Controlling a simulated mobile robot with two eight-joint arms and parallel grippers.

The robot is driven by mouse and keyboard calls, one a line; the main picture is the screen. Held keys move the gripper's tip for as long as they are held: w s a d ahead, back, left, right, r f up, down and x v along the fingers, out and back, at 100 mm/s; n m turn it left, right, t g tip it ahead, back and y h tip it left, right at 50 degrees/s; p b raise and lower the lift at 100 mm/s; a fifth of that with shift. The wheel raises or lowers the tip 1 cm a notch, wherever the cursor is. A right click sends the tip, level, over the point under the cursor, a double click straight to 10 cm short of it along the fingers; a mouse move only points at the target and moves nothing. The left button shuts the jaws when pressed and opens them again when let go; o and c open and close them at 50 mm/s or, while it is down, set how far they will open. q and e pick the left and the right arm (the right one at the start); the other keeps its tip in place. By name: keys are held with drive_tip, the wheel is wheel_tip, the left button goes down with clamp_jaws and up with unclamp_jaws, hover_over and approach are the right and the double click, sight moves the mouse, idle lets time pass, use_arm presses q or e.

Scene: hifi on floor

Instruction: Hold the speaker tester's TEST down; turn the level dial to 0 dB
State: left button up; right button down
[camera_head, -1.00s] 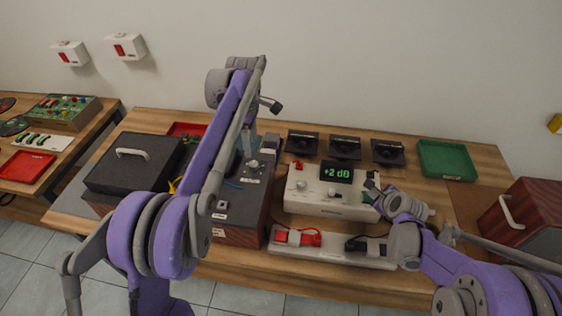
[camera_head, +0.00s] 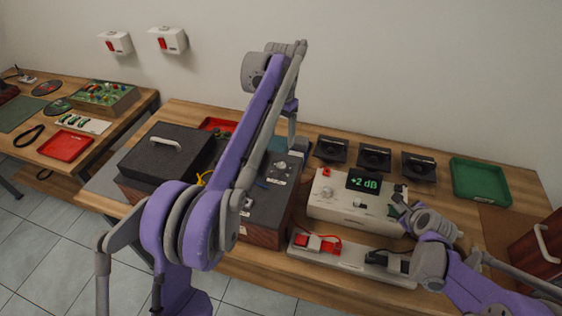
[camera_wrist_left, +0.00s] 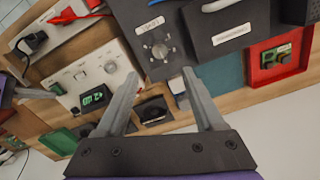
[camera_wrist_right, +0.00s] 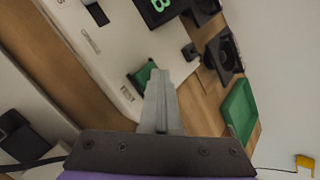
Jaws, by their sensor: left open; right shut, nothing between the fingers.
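The speaker tester (camera_head: 335,207) is a white box on the table with a green display (camera_head: 364,182) reading +2 dB. My left gripper (camera_wrist_left: 160,77) is open and empty, above the back of the table, apart from the dial. My right gripper (camera_wrist_right: 160,75) is shut with nothing in it, its tips at the tester's right end. There a green button (camera_wrist_right: 142,76) sits beside a TEST label, partly behind the fingers; I cannot tell whether it is pressed.
A dark box with its own dial (camera_head: 281,166) stands left of the tester. Several black speaker units (camera_head: 374,159) and a green tray (camera_head: 480,182) lie behind.

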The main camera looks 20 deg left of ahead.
sight(281, 165)
use_arm(q)
drive_tip(key=shift+r+m, duration=0.15)
drive_tip(key=shift+m, duration=0.65)
wheel_tip(281, 165, down, 12)
drive_tip(key=shift+f, duration=0.1)
drive_tip(key=shift+c, duration=0.2)
clamp_jaws()
idle(0.3)
